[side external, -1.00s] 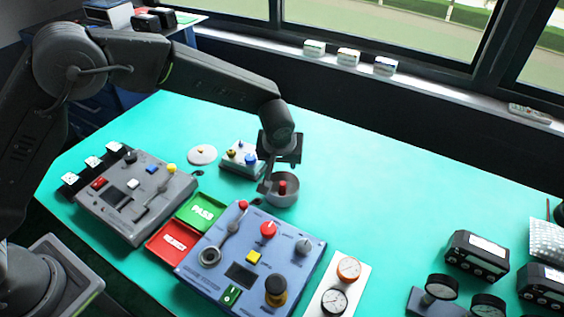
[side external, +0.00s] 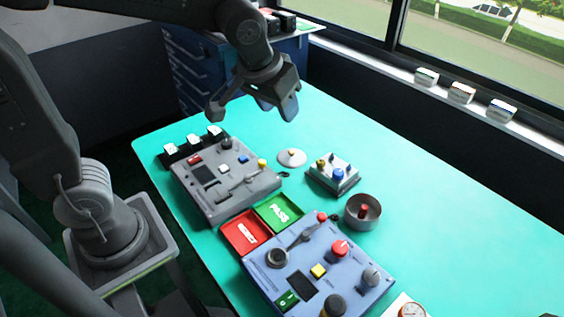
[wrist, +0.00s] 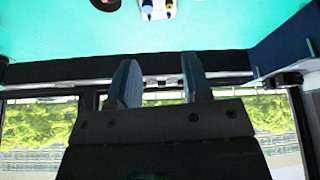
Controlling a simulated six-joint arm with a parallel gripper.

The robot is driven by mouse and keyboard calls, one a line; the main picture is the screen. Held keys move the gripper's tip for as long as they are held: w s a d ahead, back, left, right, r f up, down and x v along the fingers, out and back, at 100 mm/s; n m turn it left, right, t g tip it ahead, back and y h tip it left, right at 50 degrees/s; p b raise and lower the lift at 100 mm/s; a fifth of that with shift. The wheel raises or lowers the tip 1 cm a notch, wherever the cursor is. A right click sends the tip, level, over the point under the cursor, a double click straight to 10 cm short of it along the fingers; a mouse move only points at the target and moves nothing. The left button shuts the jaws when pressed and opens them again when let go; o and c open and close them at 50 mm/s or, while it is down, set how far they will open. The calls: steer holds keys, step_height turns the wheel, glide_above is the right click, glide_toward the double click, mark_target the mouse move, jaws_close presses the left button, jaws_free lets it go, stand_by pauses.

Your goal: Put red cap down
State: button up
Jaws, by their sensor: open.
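The red cap (side external: 363,211) sits inside the round grey bowl (side external: 352,222) on the turquoise table, with the bowl's wall around it. My gripper (side external: 252,110) is raised well away from the bowl, up and to the left in the side view. Its two fingers are spread apart with nothing between them. In the wrist view, my gripper (wrist: 160,78) also shows open and empty, facing the window.
The blue valve panel (side external: 310,268), red tray (side external: 240,240), green PASS tray (side external: 268,222) and grey panel (side external: 232,202) stand on the table. A white block with knobs (side external: 345,185) and a white lidded disc (side external: 291,158) are behind. The table's right side (side external: 450,240) is clear.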

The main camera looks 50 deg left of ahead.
steer(key=s+a+m, duration=0.2)
steer(key=s+a, duration=0.1)
steer(key=s, duration=1.1)
steer(key=shift+s+a+r+t+h, duration=0.15)
steer(key=shift+t+h, duration=0.25)
